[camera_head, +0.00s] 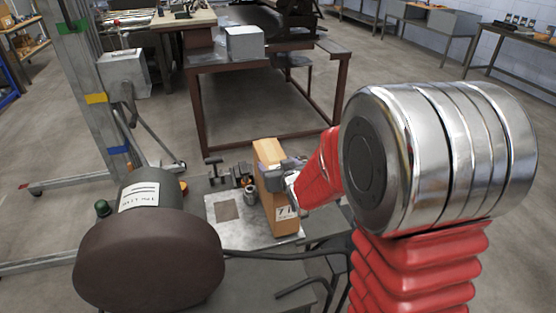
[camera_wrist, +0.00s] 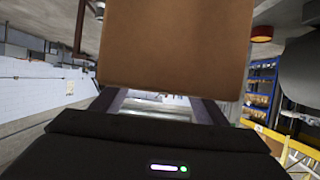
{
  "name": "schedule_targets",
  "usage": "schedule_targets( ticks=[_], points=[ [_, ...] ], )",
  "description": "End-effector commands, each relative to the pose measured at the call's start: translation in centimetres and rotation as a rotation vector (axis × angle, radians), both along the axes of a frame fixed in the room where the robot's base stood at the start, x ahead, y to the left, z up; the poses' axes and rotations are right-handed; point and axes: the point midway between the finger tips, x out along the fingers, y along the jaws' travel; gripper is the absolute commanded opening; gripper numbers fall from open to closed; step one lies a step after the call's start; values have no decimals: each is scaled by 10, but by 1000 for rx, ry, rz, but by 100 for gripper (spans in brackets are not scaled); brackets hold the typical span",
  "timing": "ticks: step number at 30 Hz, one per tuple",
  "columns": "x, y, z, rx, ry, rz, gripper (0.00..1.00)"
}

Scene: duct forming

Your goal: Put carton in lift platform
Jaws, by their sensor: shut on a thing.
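The carton (camera_head: 270,154) is a tall tan box with a label low on its side. In the head view it stands upright over a light metal plate (camera_head: 222,208) on the bench; I cannot tell whether it touches the plate. My gripper (camera_head: 288,172) is shut on the carton from its right side. In the wrist view the carton (camera_wrist: 175,42) fills the upper middle, between the fingers. A lift mast (camera_head: 85,85) with green, yellow and blue tags stands at the left. I cannot make out its platform for certain.
A large dark motor-like drum (camera_head: 148,245) sits left of the plate. Small dark clamps and fittings (camera_head: 237,175) stand behind the plate. A brown-framed table (camera_head: 197,115) with a grey box (camera_head: 244,43) is farther back. Open floor (camera_head: 400,75) lies right of it.

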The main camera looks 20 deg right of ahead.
Motion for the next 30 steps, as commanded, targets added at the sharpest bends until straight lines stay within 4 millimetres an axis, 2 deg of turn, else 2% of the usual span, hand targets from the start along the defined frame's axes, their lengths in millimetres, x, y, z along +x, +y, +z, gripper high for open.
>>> schedule_targets(
  ticks=[5,14,15,23,30],
  points=[
    [2,0,-9,0,-8,-1,4],
    [1,-1,-9,0,-9,-1,4],
    [0,-1,-13,0,-1,-1,68],
    [0,-1,-13,-1,-1,-2,86],
    [0,-1,-12,-1,-1,-2,86]
  ],
)
